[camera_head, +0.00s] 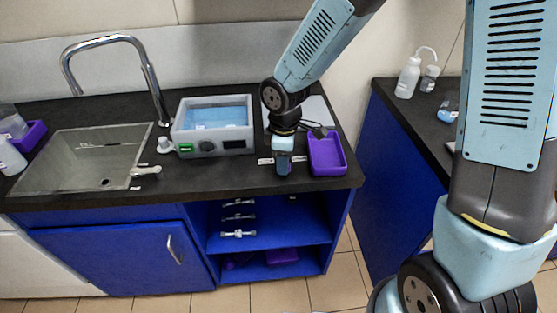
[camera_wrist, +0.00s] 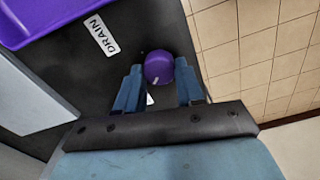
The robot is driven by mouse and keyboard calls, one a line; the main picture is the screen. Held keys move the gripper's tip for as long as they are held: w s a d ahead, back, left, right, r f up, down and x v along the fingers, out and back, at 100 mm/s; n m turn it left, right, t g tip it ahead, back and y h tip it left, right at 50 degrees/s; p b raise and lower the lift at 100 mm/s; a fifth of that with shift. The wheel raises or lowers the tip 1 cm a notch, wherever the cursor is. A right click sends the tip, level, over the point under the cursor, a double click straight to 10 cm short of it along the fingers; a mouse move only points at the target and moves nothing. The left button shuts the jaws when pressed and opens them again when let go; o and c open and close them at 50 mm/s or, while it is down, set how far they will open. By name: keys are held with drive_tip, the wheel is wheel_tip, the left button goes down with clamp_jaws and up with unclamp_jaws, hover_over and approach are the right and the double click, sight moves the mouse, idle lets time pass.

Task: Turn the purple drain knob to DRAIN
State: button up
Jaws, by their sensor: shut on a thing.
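The round purple drain knob (camera_wrist: 158,66) stands between the two blue fingers of my gripper (camera_wrist: 159,72) in the wrist view. The fingers are shut on it, one on each side. The white DRAIN label (camera_wrist: 103,36) lies on the black counter, up and left of the knob. A bit of another white label shows between the fingers below the knob, mostly hidden. A tiny pale mark shows on the knob, but I cannot tell its setting. In the head view my gripper (camera_head: 283,163) points down at the counter's front and hides the knob.
A purple tray (camera_head: 342,168) sits right of my gripper, and its edge shows in the wrist view (camera_wrist: 60,22). A grey water bath (camera_head: 188,134) stands to the left, with the sink (camera_head: 50,180) and tap (camera_head: 150,80) beyond. Squeeze bottles (camera_head: 408,78) stand on the right counter.

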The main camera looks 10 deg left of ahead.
drive_tip(key=m, duration=0.3)
drive_tip(key=shift+s+d+f, duration=0.15)
drive_tip(key=shift+s+d, duration=0.15)
drive_tip(key=shift+d, duration=0.05)
drive_tip(key=m, duration=0.5)
drive_tip(key=shift+s+a, duration=0.1)
drive_tip(key=m, duration=0.5)
drive_tip(key=shift+a, duration=0.15)
drive_tip(key=shift+m, duration=2.3)
drive_tip(key=o, duration=1)
drive_tip(key=shift+o, duration=0.2)
drive_tip(key=shift+r, duration=0.3)
wheel_tip(320, 180, up, 13)
drive_tip(key=shift+r, duration=0.2)
